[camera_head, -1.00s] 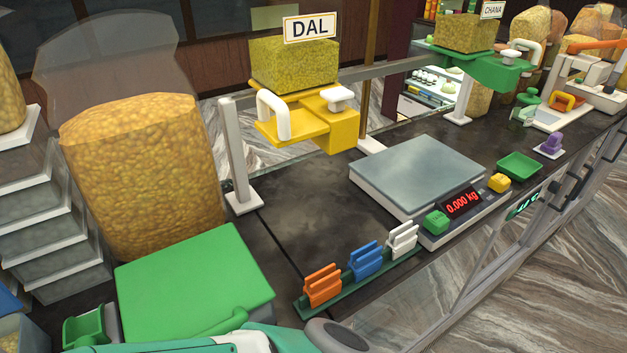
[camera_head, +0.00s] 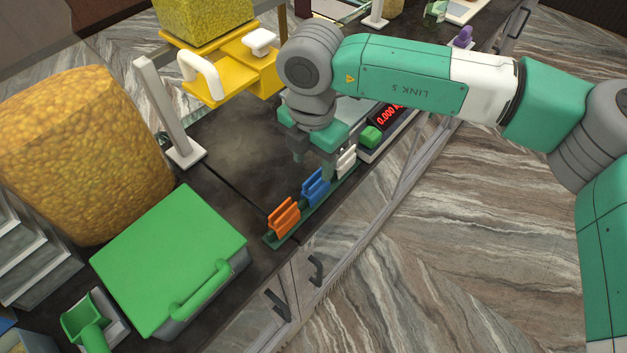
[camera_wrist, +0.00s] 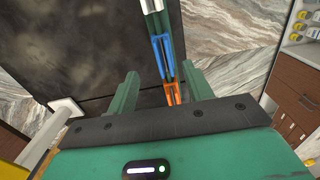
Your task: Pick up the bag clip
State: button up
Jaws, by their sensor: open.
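Three bag clips stand in a row on a narrow dark green rack (camera_head: 269,240) at the counter's front edge. They are an orange clip (camera_head: 284,216), a blue clip (camera_head: 316,186) and a white clip (camera_head: 346,160), partly hidden by my gripper. My gripper (camera_head: 313,170) points down above the rack near the blue and white clips, open and empty. In the wrist view, its two green fingers (camera_wrist: 158,90) stand apart. The blue clip (camera_wrist: 163,58) and orange clip (camera_wrist: 173,93) show beyond and between them, with a white clip (camera_wrist: 152,5) at the top edge.
A green-lidded box (camera_head: 165,255) is at the front left. A yellow dispenser (camera_head: 235,65) and a post (camera_head: 165,110) stand further back. Dark counter lies clear between them.

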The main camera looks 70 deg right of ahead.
aim_at(316, 178)
jog(key=f, duration=0.2)
jog(key=f+p, duration=0.1)
jog(key=f, duration=0.4)
jog(key=shift+s+a+f, duration=0.1)
jog(key=shift+s+f, duration=0.05)
jog(key=shift+s, duration=0.15)
jog(key=c, duration=1.1)
